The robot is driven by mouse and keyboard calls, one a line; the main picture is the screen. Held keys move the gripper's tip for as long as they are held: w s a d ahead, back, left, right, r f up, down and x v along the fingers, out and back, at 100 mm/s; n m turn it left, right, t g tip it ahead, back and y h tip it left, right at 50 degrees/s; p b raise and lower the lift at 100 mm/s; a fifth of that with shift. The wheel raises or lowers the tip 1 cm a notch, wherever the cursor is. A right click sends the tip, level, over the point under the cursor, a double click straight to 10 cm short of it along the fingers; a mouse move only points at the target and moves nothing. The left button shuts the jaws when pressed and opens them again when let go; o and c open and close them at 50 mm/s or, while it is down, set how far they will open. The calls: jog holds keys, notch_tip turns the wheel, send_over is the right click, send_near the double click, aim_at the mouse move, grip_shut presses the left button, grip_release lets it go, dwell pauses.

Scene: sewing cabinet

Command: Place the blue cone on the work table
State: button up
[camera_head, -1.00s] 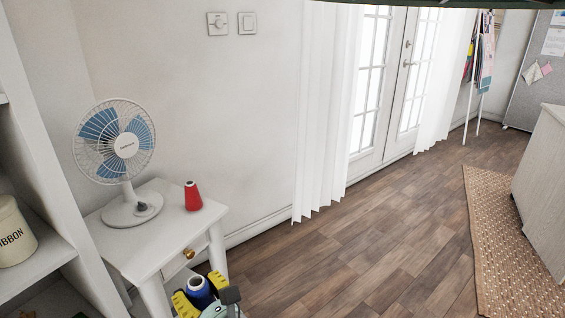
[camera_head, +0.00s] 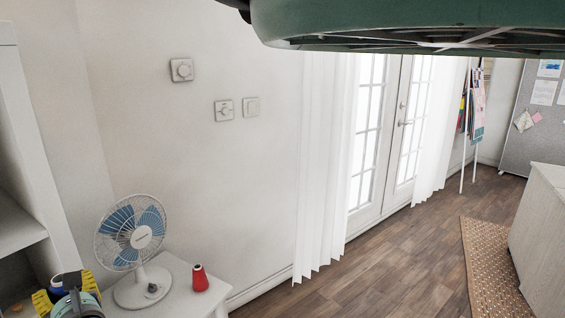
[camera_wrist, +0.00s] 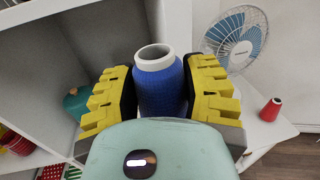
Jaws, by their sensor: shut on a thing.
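The blue cone (camera_wrist: 160,85), a blue spool with a white top rim, stands upright between the yellow jaws of my gripper (camera_wrist: 162,92) in the wrist view. My gripper is shut on it. In the head view my gripper (camera_head: 70,292) is at the lower left corner, in front of the shelf and left of the fan, with the dark blue cone (camera_head: 57,284) partly showing. The work table cannot be made out for certain in these frames.
A small white table (camera_head: 182,303) bears a fan (camera_head: 133,236) and a red cone (camera_head: 200,279). A white shelf (camera_head: 18,236) stands at the left. A wooden cabinet (camera_head: 545,235) and woven rug (camera_head: 483,262) are at the right. The floor (camera_head: 385,272) between is clear.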

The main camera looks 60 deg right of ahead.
jog(key=w+a+r+n+y+p, duration=0.1)
jog(key=w+a+r+y+p, duration=0.15)
jog(key=a+r+p, duration=0.8)
jog(key=s+a+r+p, duration=0.1)
jog(key=s+r+p, duration=0.2)
jog(key=r+p, duration=1.4)
jog(key=s+a+r+p, duration=0.1)
jog(key=s+r+p, duration=0.2)
jog(key=r+p, duration=1.5)
jog(key=shift+s+h, duration=0.2)
jog(key=shift+h, duration=0.15)
jog(key=shift+a+f, duration=0.1)
jog(key=shift+a, duration=0.05)
